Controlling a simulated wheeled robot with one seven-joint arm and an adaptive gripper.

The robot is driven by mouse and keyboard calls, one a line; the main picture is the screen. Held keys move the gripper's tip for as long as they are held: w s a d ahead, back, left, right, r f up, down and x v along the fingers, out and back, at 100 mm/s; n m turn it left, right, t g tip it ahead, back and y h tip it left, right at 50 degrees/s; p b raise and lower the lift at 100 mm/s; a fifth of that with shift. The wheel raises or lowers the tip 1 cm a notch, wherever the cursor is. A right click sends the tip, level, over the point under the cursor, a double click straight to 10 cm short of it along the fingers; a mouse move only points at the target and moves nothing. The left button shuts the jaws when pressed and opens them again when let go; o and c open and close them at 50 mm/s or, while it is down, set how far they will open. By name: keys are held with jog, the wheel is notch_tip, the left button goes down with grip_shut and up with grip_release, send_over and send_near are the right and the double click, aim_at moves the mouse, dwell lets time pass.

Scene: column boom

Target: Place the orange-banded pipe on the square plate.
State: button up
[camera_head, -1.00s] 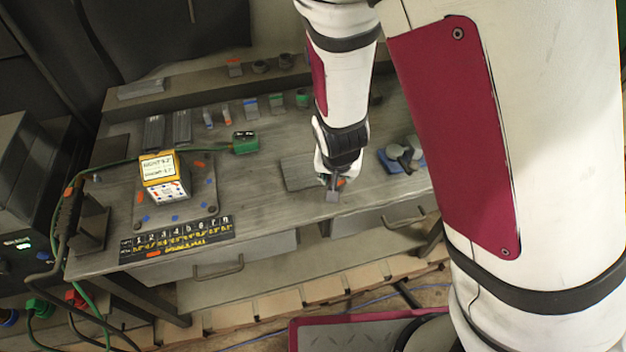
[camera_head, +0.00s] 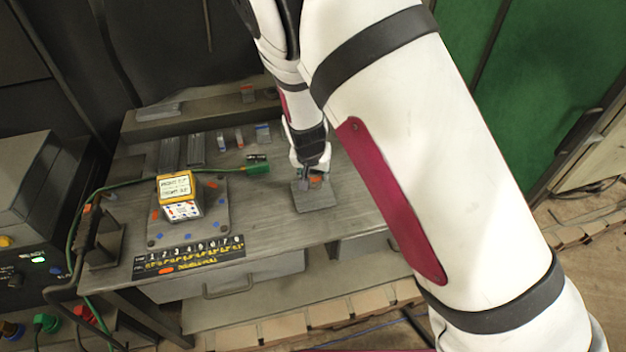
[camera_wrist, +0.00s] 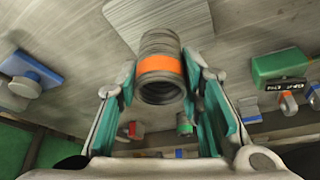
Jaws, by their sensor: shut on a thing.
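The orange-banded pipe (camera_wrist: 160,66) is a grey ribbed tube with an orange ring, held between my fingertips in the wrist view. In the head view it is small and partly hidden (camera_head: 316,183). My gripper (camera_head: 312,177) is shut on it, and its teal-padded fingers flank the pipe in the wrist view. The square plate (camera_head: 316,202) is a flat grey slab on the bench, and the pipe appears over its middle to back part. The plate also shows beyond the pipe in the wrist view (camera_wrist: 195,18). I cannot tell whether pipe and plate touch.
A yellow-and-white box (camera_head: 178,190) stands on a dotted board (camera_head: 216,222) to the left. A green connector (camera_head: 257,168) with a cable lies behind-left of the plate. Several small banded parts stand at the bench's back. Bare bench (camera_head: 262,212) lies left of the plate.

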aim_at(313, 180)
jog(key=shift+w+a, duration=0.15)
jog(key=shift+w, duration=0.15)
jog(key=shift+f, duration=0.2)
jog(key=shift+f+p, duration=0.3)
jog(key=shift+f, duration=1.25)
jog(key=shift+f, duration=0.1)
jog(key=o, duration=1.3)
jog(key=shift+f, duration=0.1)
